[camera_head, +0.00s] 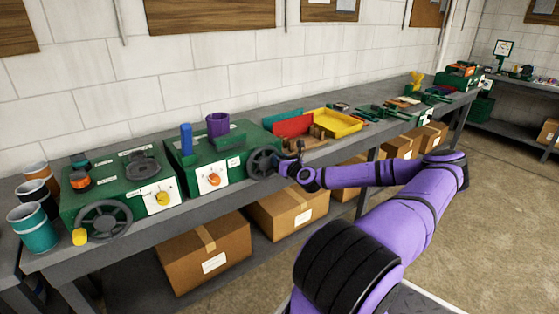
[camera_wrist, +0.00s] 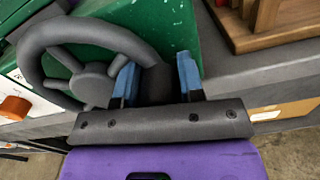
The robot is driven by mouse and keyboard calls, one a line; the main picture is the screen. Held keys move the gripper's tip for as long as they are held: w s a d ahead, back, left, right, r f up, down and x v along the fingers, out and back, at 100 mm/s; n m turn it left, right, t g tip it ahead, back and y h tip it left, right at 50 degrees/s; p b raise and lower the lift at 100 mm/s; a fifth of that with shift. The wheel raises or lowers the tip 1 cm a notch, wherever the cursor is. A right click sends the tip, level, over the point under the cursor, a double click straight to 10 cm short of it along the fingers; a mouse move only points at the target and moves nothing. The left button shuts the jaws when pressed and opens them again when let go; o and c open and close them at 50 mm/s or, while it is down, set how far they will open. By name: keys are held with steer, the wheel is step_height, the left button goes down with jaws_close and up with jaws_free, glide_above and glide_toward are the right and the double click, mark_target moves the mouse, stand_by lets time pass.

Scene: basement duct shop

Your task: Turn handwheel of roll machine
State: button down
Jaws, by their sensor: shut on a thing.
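Two green machines stand side by side on the bench. The right machine (camera_head: 205,165) has a dark grey handwheel (camera_head: 262,163) on its front right, a blue post, a purple cup shape and an orange knob. The wheel's rim and spokes also show in the wrist view (camera_wrist: 85,32). My gripper (camera_head: 287,172) is at the right side of this wheel. The left machine (camera_head: 95,196) has another grey handwheel (camera_head: 104,221) with a yellow handle. Labels are too small to read.
A yellow tray (camera_head: 335,123) and a red bin (camera_head: 293,125) stand right of the machines. A wooden rack (camera_wrist: 270,25) is close to my gripper. Several cups (camera_head: 33,228) stand at the left end. Cardboard boxes (camera_head: 205,255) fill the lower shelf.

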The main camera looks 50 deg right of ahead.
steer(key=c, duration=1)
jaws_free()
steer(key=shift+f, duration=0.1)
steer(key=v, duration=1.1)
steer(key=shift+d, duration=0.1)
steer(key=shift+w, duration=0.1)
